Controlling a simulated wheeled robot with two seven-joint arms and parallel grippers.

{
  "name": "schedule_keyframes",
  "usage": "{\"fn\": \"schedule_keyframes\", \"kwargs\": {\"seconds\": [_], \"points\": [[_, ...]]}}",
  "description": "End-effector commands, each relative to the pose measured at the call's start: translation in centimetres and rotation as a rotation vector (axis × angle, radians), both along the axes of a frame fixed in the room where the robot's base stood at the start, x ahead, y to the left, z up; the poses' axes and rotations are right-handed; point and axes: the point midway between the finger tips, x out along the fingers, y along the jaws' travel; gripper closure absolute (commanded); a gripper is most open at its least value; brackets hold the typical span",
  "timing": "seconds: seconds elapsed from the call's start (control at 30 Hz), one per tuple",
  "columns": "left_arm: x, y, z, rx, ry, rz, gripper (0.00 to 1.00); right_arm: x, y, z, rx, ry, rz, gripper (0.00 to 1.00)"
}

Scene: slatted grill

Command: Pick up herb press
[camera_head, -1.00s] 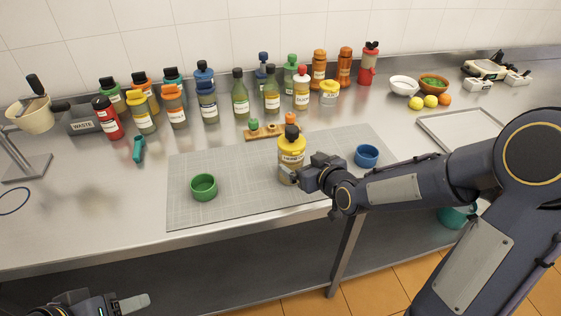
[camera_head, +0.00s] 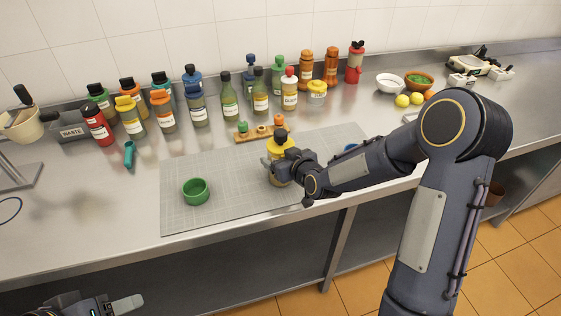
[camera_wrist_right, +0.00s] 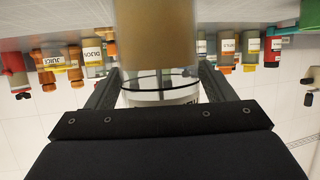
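The herb press, a yellow-topped bottle (camera_head: 278,148), stands upright on the grey mat (camera_head: 225,215), partly hidden by my right gripper (camera_head: 284,172). In the right wrist view its tan body with a clear lower band (camera_wrist_right: 158,80) appears upside down, between the two fingers (camera_wrist_right: 160,85). The fingers lie against both its sides, so the right gripper looks shut on it. Whether its base touches the mat is hard to see. My left gripper (camera_head: 125,303) is partly in view at the bottom left, away from the objects; its opening cannot be judged.
A green bowl (camera_head: 195,191) stands on the mat to the left. A blue cup (camera_head: 350,148) is mostly hidden behind my right arm. A small wooden rack (camera_head: 258,133) is just behind the bottle. Several labelled bottles line the wall. The front left counter is clear.

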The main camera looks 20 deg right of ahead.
Motion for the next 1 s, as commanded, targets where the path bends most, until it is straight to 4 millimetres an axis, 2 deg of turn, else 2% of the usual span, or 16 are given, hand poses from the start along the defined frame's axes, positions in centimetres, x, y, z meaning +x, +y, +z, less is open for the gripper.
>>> {"fn": "schedule_keyframes", "kwargs": {"seconds": [0.03, 0.37, 0.77, 0.93, 1.0], "points": [[0.0, 0.0, 0.0, 0.000, 0.000, 0.000, 0.45, 0.0, 0.0, 0.0, 0.000, 0.000, 0.000, 0.31], [0.0, 0.0, 0.0, 0.000, 0.000, 0.000, 0.45, 0.0, 0.0, 0.0, 0.000, 0.000, 0.000, 0.73], [0.0, 0.0, -0.1, 0.000, 0.000, 0.000, 0.45, 0.1, 0.0, 1.0, 0.000, -0.007, 0.000, 0.74], [0.0, 0.0, -0.3, 0.000, 0.000, 0.000, 0.45, 0.1, 0.0, 3.6, 0.000, -0.013, -0.001, 0.74], [0.0, 0.0, -0.7, 0.000, 0.000, 0.000, 0.45, -1.0, -0.1, 4.7, -0.001, -0.014, 0.000, 0.74]]}}
